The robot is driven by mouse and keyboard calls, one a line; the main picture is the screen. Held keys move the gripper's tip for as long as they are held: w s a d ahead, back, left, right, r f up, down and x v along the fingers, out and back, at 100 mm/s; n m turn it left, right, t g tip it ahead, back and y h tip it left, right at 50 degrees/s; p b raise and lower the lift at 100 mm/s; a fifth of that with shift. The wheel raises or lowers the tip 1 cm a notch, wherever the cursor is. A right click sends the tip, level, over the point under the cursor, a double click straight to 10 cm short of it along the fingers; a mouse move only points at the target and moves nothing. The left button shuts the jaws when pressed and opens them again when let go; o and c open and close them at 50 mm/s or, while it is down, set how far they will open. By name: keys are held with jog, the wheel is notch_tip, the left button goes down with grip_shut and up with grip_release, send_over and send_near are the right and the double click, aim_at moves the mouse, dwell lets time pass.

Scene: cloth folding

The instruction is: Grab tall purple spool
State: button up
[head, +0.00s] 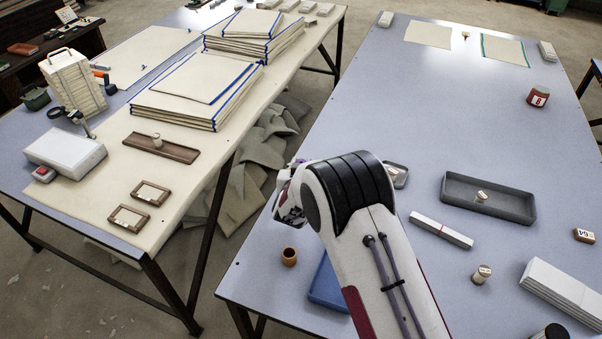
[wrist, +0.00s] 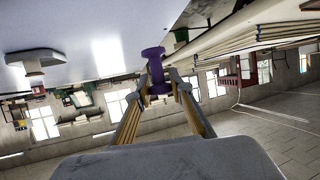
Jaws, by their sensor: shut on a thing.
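The tall purple spool (wrist: 153,70) shows in the wrist view between the two fingertips of my gripper (wrist: 160,84). My gripper is shut on it, with the fingers around its narrow middle. The wrist picture is upside down, with the table surface along its top. In the head view my gripper (head: 288,196) is at the left edge of the right table, mostly hidden behind my own arm. Only a small patch of purple shows there, so I cannot make out the spool's shape in that view.
On the right table, a blue tray (head: 322,289) and a small brown cup (head: 289,257) lie near the front left edge. A dark grey tray (head: 520,207) holds a pale spool (head: 481,197). Another pale spool (head: 482,274) stands nearby. A gap separates the left table (head: 50,207).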

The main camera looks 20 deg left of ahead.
jog(key=shift+r, duration=1.15)
